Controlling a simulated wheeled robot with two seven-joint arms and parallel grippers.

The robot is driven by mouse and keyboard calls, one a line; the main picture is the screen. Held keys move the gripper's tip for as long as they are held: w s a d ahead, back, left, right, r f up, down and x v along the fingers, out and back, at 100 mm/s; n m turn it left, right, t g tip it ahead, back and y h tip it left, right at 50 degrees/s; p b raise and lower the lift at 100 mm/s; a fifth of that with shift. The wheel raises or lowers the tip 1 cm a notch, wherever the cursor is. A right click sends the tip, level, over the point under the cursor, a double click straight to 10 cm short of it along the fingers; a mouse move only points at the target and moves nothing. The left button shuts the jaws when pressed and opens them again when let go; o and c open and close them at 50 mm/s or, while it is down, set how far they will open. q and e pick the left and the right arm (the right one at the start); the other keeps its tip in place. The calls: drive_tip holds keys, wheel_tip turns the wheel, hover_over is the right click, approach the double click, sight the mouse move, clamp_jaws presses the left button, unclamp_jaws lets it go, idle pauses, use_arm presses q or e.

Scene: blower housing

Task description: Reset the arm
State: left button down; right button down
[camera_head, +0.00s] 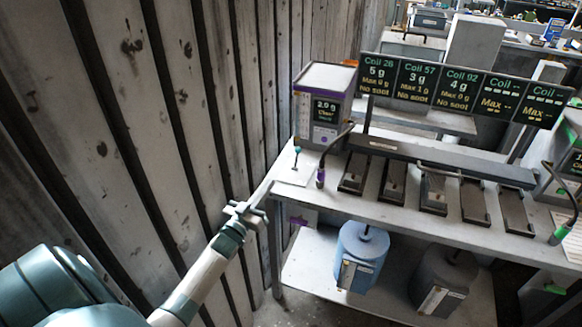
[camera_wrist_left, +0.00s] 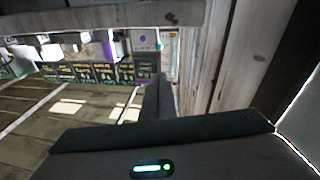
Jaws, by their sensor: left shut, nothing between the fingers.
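My left arm (camera_head: 205,268) comes in from the lower left in the head view. Its gripper (camera_head: 258,196) is shut and empty, just off the left front corner of the grey workbench (camera_head: 400,205), in front of the plank wall. It looks apart from the bench, though the gap is hard to judge. In the left wrist view the dark gripper body (camera_wrist_left: 155,150) fills the bottom, and the scene appears turned over. My right gripper is in neither view.
A purple-trimmed box (camera_head: 322,105) with a small screen stands on the bench's left end. A coil display board (camera_head: 462,88) stands above several dark slots. A blue canister (camera_head: 362,255) and a dark canister (camera_head: 445,280) stand on the lower shelf. The plank wall (camera_head: 150,120) is close on the left.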

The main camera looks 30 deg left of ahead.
use_arm(q)
drive_tip(key=shift+f, duration=0.1)
drive_tip(key=s+d+f+g+b, duration=0.1)
drive_tip(key=s+d+f+g, duration=0.1)
drive_tip(key=f, duration=0.6)
drive_tip(key=s+d+f+g+b, duration=0.1)
drive_tip(key=s+f, duration=0.2)
drive_tip(key=f, duration=0.4)
drive_tip(key=s+d+f+g+b, duration=0.1)
drive_tip(key=s+d+f+g, duration=0.1)
drive_tip(key=f, duration=0.6)
drive_tip(key=s+d+f+m+g+h+b, duration=0.1)
drive_tip(key=s+d+f+g, duration=0.25)
drive_tip(key=s+f, duration=0.7)
drive_tip(key=s+d+f+m+g+b, duration=0.15)
drive_tip(key=s+d+f, duration=0.25)
drive_tip(key=s+f, duration=0.7)
drive_tip(key=s+d+f+g+b, duration=0.1)
drive_tip(key=s+d+f+g, duration=0.1)
drive_tip(key=s+f, duration=0.4)
drive_tip(key=s+d+f+m+g+b, duration=0.1)
drive_tip(key=s+d+f+g, duration=0.2)
drive_tip(key=s, duration=1)
drive_tip(key=s+d+f+m+g+h+b, duration=0.1)
drive_tip(key=s+d+f+g, duration=0.2)
drive_tip(key=s+f, duration=0.6)
drive_tip(key=d, duration=0.2)
drive_tip(key=shift+s+d, duration=0.4)
